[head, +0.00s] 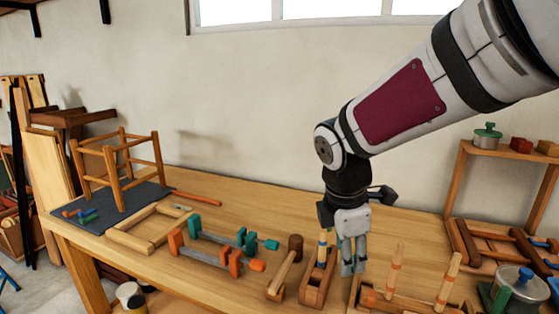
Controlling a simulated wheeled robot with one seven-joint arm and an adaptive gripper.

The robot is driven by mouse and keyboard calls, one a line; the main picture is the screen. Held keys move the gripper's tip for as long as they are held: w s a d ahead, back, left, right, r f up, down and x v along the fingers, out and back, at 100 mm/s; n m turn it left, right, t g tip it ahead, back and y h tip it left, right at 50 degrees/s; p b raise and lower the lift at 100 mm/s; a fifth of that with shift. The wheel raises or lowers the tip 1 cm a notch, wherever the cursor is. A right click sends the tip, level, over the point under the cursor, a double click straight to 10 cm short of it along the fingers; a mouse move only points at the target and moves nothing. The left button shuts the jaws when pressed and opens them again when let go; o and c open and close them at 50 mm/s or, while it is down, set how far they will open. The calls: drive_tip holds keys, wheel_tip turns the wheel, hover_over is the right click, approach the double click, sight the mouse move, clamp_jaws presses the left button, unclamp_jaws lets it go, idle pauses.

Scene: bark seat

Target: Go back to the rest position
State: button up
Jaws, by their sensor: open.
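My gripper (354,262) hangs from my arm at the right of the head view, fingers pointing down. It is open and I see nothing between its fingers. It is over the front part of the wooden workbench (215,187), just right of a small wooden holder (316,287) with upright tools in it. From this view I cannot tell whether the fingertips touch the holder or the bench.
A wooden stool frame (118,165) stands on a dark mat (150,193) at the left. Orange and teal clamps (205,257), a wooden frame (150,230) and a mallet (284,268) lie mid-bench. A shelf (502,154) and a lidded pot (518,284) stand at right.

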drive_tip(key=s+d+r+m+t+y, duration=0.1)
drive_tip(key=s+d+r+m, duration=0.1)
drive_tip(key=s+m, duration=0.7)
drive_tip(key=s+d+r+m+t, duration=0.1)
drive_tip(key=s+d+r+m, duration=0.2)
drive_tip(key=s+m, duration=0.7)
drive_tip(key=shift+s+d+r+t+y, duration=0.3)
drive_tip(key=shift+s+d+r+y, duration=0.1)
drive_tip(key=shift+d, duration=0.45)
